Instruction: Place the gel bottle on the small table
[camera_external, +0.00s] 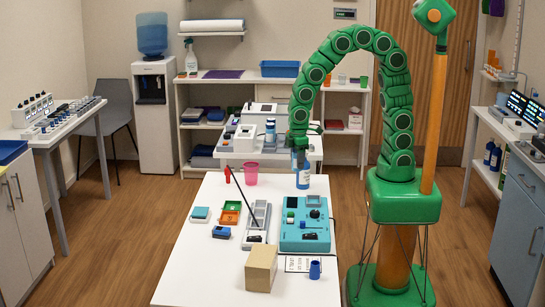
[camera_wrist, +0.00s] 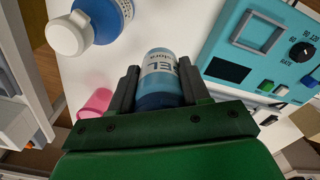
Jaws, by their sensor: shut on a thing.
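The gel bottle (camera_wrist: 160,66) is blue with a pale label reading "GEL", and sits between the two dark fingers of my gripper (camera_wrist: 158,82) in the wrist view. The fingers are shut on its sides. In the external view my gripper (camera_external: 300,157) hangs over the far right part of a white table (camera_external: 185,275). A blue-and-white bottle (camera_external: 304,179) shows just beneath it; I cannot tell whether that is the held one. Another blue bottle with a white cap (camera_wrist: 97,20) is at the upper left of the wrist view.
A pink cup (camera_external: 251,174) stands left of my gripper. A teal device (camera_external: 304,240), a grey tray (camera_external: 253,232) and a cardboard box (camera_external: 261,268) are nearer the viewer. A loaded white bench (camera_external: 232,156) is just behind. The table's front left is bare.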

